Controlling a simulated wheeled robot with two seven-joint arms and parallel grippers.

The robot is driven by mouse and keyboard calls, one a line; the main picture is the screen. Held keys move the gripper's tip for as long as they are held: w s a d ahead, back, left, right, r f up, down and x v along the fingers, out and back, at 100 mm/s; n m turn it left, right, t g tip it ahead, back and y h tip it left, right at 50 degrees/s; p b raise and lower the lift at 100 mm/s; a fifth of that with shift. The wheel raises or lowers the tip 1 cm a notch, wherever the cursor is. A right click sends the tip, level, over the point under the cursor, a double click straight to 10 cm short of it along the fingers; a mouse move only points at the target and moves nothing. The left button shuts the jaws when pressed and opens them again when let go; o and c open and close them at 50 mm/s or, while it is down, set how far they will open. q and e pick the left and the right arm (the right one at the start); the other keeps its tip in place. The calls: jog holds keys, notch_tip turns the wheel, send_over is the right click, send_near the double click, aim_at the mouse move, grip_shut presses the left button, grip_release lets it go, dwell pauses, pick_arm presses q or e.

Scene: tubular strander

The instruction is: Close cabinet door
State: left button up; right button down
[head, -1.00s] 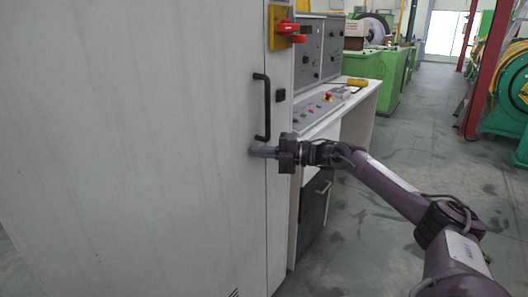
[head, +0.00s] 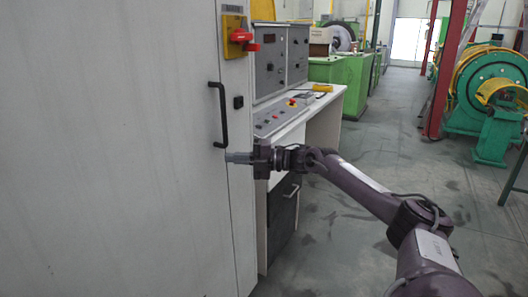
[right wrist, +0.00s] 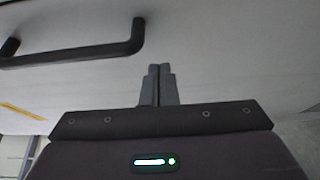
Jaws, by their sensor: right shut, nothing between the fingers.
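The large light-grey cabinet door (head: 120,150) fills the left of the head view. It looks closed or nearly so against the frame strip (head: 238,190) at its right edge; I cannot tell whether a small gap remains. Its black bar handle (head: 221,115) stands near that edge, and shows at the upper left of the right wrist view (right wrist: 85,52). My right gripper (head: 230,157) is shut and empty, just below the handle, its fingertips at or very near the door surface. Contact is not clear. My left gripper is not in view.
A red and yellow switch (head: 240,38) juts out above the handle. A control desk (head: 290,115) stands right of the cabinet. Green machines (head: 345,70) are behind it. The grey floor (head: 400,150) is open to the right, with a red post (head: 438,95) beyond.

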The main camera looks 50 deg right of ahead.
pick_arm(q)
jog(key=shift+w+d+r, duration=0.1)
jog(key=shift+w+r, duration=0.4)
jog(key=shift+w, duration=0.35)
pick_arm(e)
jog(key=d, duration=0.8)
jog(key=shift+w+d+f, duration=0.3)
jog(key=shift+d+f, duration=0.05)
jog(key=shift+d, duration=0.05)
